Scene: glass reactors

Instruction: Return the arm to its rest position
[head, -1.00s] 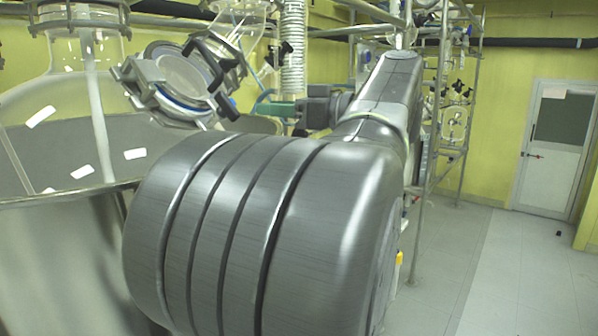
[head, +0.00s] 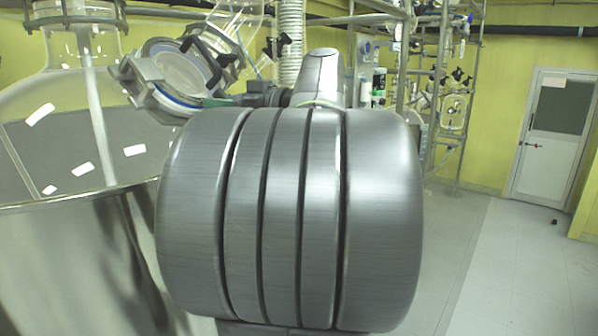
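My arm fills the middle of the head view, with a large ribbed grey link (head: 290,215) in front and a narrower link (head: 318,72) rising behind it. My gripper (head: 218,101), with green and dark parts, shows small behind the top of the big link and points left. It is close in the picture to the clamped glass port of the reactor. Its fingers are mostly hidden, so I cannot tell whether it is open or shut, nor see anything held.
A large glass reactor (head: 60,100) in a metal vessel (head: 70,260) stands close on the left, with a clamped port (head: 170,75) angled toward my arm. A pipe rack (head: 452,110) stands behind on the right. Open floor (head: 510,270) leads to a white door (head: 552,145).

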